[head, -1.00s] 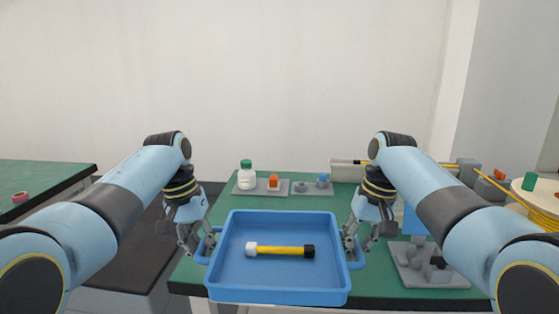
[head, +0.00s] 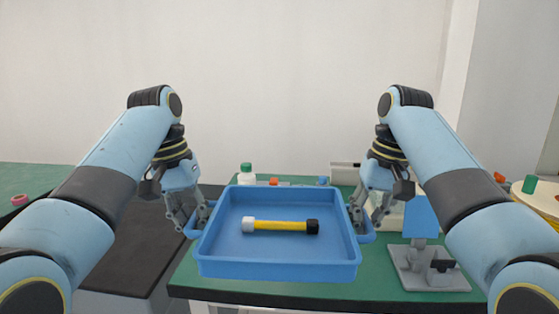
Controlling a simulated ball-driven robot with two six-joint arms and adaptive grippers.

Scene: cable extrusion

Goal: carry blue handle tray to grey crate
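The blue handle tray (head: 278,269) is held up in front of me, above the green table. A yellow rod with one white end and one black end (head: 280,226) lies in it. My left gripper (head: 198,222) is at the tray's left handle (head: 192,228), and its fingers appear closed on it. My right gripper (head: 362,222) is at the right handle (head: 367,237) and also appears closed on it. No grey crate can be clearly made out; a dark-topped grey block (head: 125,240) stands left of the table.
The green table (head: 300,291) lies under the tray. A white bottle with a green cap (head: 246,174) stands at its back. A grey fixture with a blue panel (head: 425,255) is at the right. A second green table (head: 40,180) is at the far left.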

